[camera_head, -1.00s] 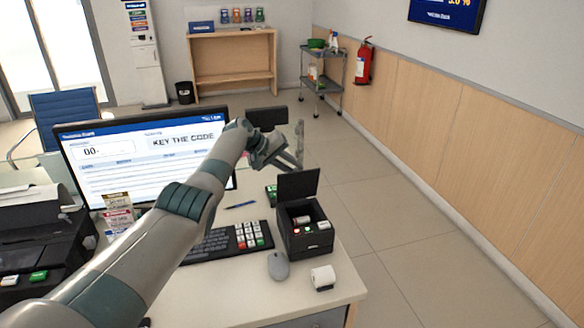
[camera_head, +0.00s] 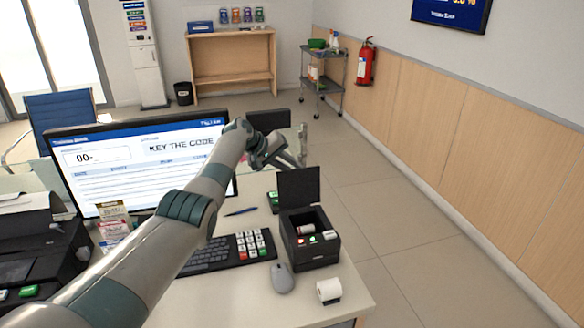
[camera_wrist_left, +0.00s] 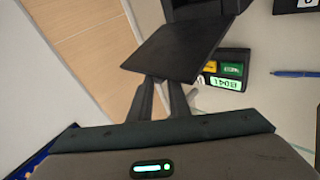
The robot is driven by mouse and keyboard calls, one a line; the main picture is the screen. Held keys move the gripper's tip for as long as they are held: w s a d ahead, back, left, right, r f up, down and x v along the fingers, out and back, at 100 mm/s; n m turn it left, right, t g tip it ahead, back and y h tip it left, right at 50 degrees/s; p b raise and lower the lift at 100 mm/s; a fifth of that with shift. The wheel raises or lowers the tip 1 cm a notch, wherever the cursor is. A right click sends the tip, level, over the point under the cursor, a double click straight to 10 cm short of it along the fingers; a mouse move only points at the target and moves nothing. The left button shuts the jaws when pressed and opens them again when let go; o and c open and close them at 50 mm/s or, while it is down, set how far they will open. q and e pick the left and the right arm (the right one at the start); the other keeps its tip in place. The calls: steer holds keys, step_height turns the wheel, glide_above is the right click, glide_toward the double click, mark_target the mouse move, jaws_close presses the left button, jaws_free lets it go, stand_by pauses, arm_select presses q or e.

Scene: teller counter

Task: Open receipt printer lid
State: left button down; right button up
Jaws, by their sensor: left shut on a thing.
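The black receipt printer (camera_head: 318,256) stands on the right part of the counter. Its lid (camera_head: 299,187) stands upright at the back, and the bay beneath is uncovered, with a small white roll (camera_head: 307,229) inside. In the left wrist view the lid (camera_wrist_left: 177,48) is a dark flat panel at the fingertips. My left gripper (camera_head: 297,162) is behind the lid's top edge. In the left wrist view its fingers (camera_wrist_left: 163,84) are shut on the lid's edge; their tips are partly hidden by it. My right gripper is not in view.
A keyboard (camera_head: 205,257), a pen (camera_head: 241,211) and a monitor (camera_head: 110,175) are to the left. Floor is clear right of the counter.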

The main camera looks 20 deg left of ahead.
arm_select(q)
steer(key=shift+a, duration=0.1)
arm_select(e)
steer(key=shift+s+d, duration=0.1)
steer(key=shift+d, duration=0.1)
arm_select(q)
steer(key=c, duration=1.7)
jaws_free()
steer(key=shift+w+f, duration=0.1)
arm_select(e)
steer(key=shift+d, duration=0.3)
